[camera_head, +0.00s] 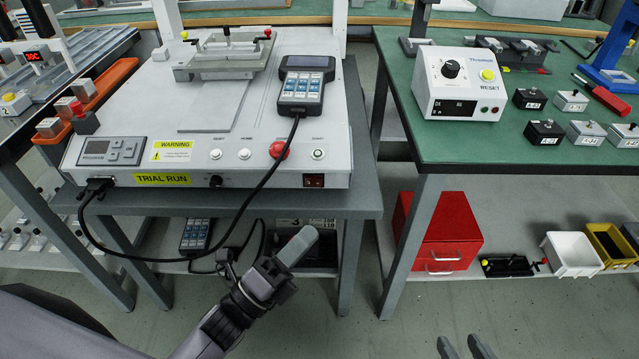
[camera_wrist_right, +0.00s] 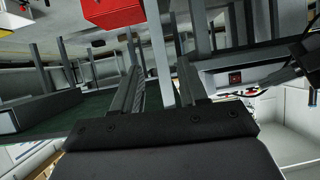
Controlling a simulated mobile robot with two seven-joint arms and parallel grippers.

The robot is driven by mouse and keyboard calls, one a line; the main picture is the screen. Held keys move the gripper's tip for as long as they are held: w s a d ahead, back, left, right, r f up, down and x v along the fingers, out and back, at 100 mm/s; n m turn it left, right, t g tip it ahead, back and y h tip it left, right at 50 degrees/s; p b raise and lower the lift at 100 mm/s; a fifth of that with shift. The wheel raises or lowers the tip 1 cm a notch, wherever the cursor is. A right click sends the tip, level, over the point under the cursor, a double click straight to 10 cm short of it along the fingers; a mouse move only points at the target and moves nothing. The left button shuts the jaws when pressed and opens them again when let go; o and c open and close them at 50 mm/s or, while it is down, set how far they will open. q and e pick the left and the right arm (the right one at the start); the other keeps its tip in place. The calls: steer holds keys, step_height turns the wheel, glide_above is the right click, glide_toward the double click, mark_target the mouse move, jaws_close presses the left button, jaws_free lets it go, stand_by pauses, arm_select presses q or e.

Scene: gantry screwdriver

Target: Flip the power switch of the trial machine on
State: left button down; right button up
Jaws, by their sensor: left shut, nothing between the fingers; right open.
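The trial machine (camera_head: 240,178) is a white console with a yellow TRIAL RUN label, standing on a grey table. Its power switch (camera_head: 313,180) is a small dark-framed red rocker at the right of the front face; its position is too small to tell. A red switch (camera_wrist_right: 235,78) also shows in the right wrist view, right of the fingers. My left gripper (camera_head: 299,245) is shut and empty, below and in front of the table edge, apart from the switch. My right gripper (camera_head: 467,348) is open and empty at the bottom edge, low and right of the machine; its fingers (camera_wrist_right: 160,75) show in the wrist view.
A black cable (camera_head: 247,210) hangs from the pendant (camera_head: 306,85) across the machine's front, left of the switch. A green-topped bench (camera_head: 550,155) stands to the right, with a red cabinet (camera_head: 437,232) below. Floor between the tables is clear.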

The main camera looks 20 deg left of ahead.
mark_target(313, 183)
arm_select(q)
steer(key=w+b, duration=0.1)
steer(key=w, duration=0.3)
steer(key=w+a+b, duration=0.1)
steer(key=w, duration=0.2)
steer(key=shift+w+f+b, duration=0.1)
steer(key=shift+b, duration=0.2)
steer(key=shift+w, duration=0.55)
steer(key=shift+w+a, duration=0.1)
arm_select(e)
steer(key=a, duration=0.1)
steer(key=y, duration=0.1)
steer(key=w+a, duration=0.1)
steer(key=shift+w+a+f+m+y, duration=0.1)
steer(key=shift+a+f+m+y, duration=0.2)
steer(key=shift+a, duration=0.05)
steer(key=shift+d+f, duration=0.2)
arm_select(q)
steer(key=shift+w+b, duration=0.15)
steer(key=shift+b, duration=0.15)
arm_select(e)
steer(key=shift+a, duration=0.1)
arm_select(q)
steer(key=shift+w, duration=0.3)
arm_select(e)
steer(key=shift+f, duration=0.2)
